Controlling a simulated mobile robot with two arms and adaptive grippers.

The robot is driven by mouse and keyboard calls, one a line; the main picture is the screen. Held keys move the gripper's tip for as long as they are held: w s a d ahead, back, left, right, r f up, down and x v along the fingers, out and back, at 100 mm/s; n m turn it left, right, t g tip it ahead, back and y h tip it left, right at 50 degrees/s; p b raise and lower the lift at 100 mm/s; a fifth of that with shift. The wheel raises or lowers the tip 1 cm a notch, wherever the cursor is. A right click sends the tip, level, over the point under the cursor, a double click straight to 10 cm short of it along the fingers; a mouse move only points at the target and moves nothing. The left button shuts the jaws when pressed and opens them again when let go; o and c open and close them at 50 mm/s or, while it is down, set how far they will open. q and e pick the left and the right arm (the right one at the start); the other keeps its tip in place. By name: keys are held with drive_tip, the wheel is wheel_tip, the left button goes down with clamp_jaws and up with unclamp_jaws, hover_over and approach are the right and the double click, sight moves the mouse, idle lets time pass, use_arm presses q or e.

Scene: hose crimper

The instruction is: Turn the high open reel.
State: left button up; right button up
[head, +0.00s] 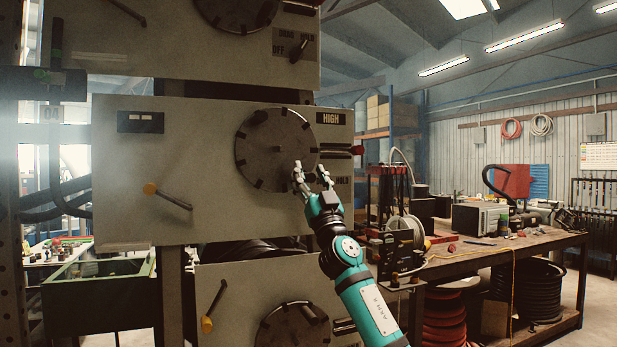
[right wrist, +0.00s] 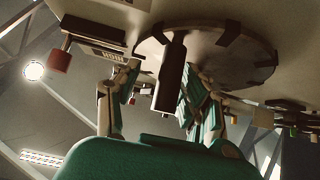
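The high reel (head: 262,145) is a round dark disc with several rim tabs, on the grey middle panel beside the HIGH label (head: 330,118). In the right wrist view the disc (right wrist: 235,45) is above, with a dark post (right wrist: 171,75) sticking out of it. My right gripper (head: 312,176) is at the disc's lower right edge, fingers spread. In the right wrist view the gripper (right wrist: 155,95) has the post between its fingers. A gap shows on the left finger's side; whether the right finger touches the post I cannot tell. My left gripper is out of view.
A yellow-tipped lever (head: 170,197) sticks out left of the reel. A red knob (head: 356,150) is to its right, also in the wrist view (right wrist: 60,58). Similar panels lie above and below. A cluttered workbench (head: 470,258) stands at right.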

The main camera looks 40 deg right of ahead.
drive_tip(key=shift+w+a, duration=0.1)
drive_tip(key=shift+a, duration=0.05)
drive_tip(key=shift+a+f, duration=0.1)
drive_tip(key=shift+f, duration=0.1)
drive_tip(key=v, duration=1.1)
drive_tip(key=shift+s+f, duration=0.2)
drive_tip(key=shift+s, duration=0.25)
